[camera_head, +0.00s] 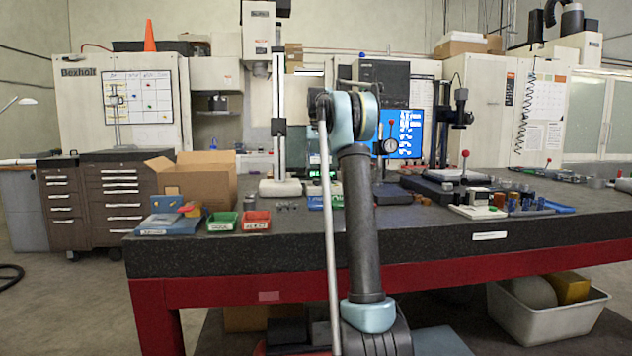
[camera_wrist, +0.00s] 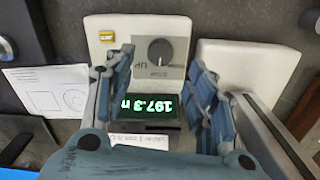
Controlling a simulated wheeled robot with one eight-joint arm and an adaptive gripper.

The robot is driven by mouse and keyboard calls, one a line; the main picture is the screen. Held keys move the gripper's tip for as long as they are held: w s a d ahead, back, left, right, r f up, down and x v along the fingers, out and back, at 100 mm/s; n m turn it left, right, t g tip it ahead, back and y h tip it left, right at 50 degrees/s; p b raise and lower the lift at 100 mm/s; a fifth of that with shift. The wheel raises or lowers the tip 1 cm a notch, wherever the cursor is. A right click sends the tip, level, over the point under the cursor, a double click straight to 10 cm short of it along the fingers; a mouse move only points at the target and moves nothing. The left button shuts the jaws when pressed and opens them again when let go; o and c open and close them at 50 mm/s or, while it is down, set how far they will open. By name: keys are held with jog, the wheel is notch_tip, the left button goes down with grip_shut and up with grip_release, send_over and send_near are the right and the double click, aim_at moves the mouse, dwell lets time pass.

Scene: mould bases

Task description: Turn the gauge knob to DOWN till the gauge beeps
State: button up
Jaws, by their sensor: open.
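The gauge's white body (camera_wrist: 101,30) fills the upper middle of the wrist view. Its round dark knob (camera_wrist: 160,50) sits on a grey label plate, with a pointer mark and upside-down lettering; the right-hand lettering is hidden by a finger. The lit green display (camera_wrist: 152,108) reads 197.3, upside down. My gripper (camera_wrist: 163,72) is open, its blue fingers on either side of the knob in the picture, apart from it. In the head view my arm hides the gripper and most of the gauge; a bit of green display (camera_head: 316,176) shows beside the arm.
A tall column on a white base (camera_head: 280,187) stands left of my arm on the dark granite table (camera_head: 430,230). Green and red trays (camera_head: 257,217) and a cardboard box (camera_head: 197,181) are at left. Several small blocks (camera_head: 515,203) and a dial stand (camera_head: 389,147) are at right.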

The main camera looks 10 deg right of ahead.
aim_at(317, 182)
notch_tip(317, 182, down, 7)
jog(key=shift+r, duration=0.15)
dwell(0.4)
jog(key=c, duration=1.1)
